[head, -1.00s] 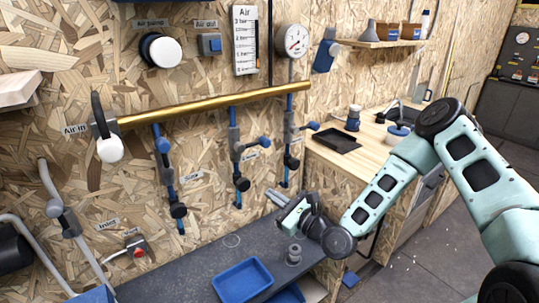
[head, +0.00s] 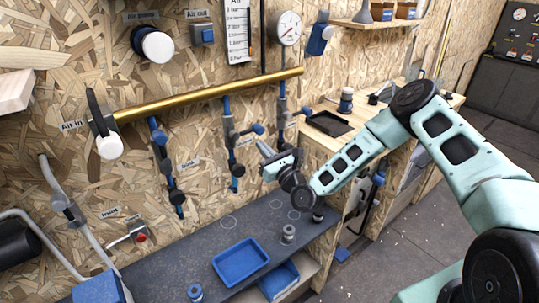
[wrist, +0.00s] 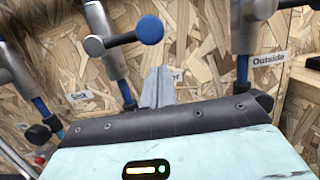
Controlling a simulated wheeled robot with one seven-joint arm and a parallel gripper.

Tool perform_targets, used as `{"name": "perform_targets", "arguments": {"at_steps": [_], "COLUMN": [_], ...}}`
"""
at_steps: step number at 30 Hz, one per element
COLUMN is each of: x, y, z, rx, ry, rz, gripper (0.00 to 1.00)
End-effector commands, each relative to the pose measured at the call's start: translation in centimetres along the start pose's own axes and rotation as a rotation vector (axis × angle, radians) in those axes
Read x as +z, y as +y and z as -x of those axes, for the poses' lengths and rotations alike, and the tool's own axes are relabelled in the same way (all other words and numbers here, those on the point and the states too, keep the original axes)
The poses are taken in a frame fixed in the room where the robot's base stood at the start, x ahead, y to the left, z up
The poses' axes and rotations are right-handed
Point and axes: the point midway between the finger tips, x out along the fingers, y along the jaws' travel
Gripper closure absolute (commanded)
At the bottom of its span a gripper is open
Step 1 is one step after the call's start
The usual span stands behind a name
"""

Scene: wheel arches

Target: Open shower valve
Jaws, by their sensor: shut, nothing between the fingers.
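Three blue-and-grey pipes with valves hang from the brass pipe in the head view: left (head: 158,137), middle (head: 229,130) and right (head: 283,110). I cannot read a shower label, so I cannot tell which is the shower valve. The middle valve's blue-tipped lever (head: 257,128) sticks out to the right and also shows in the wrist view (wrist: 150,30). My gripper (head: 265,148) is shut and empty, just below that lever tip in the head view. In the wrist view its fingers (wrist: 157,88) are below the blue knob, apparently apart from it, and partly cover a label.
The brass pipe (head: 205,96) runs along the chipboard wall. Below it, a dark bench (head: 190,260) holds a blue tray (head: 240,262) and small grey fittings. The wrist view shows an "Outside" label (wrist: 268,58) beside the right pipe (wrist: 243,40). A wooden counter stands right.

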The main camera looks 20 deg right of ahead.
Motion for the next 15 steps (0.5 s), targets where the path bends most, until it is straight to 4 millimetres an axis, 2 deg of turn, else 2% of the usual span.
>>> {"name": "perform_targets", "arguments": {"at_steps": [1,4,15], "x": [0.96,1.6,1.82], "y": [0.06,0.02,0.01], "z": [-0.21,-0.36,-0.39], "rx": [0.002,0.001,0.0], "ry": [0.0,0.001,0.001], "rz": [0.001,0.001,0.0], "gripper": [1.0,1.0,1.0]}}
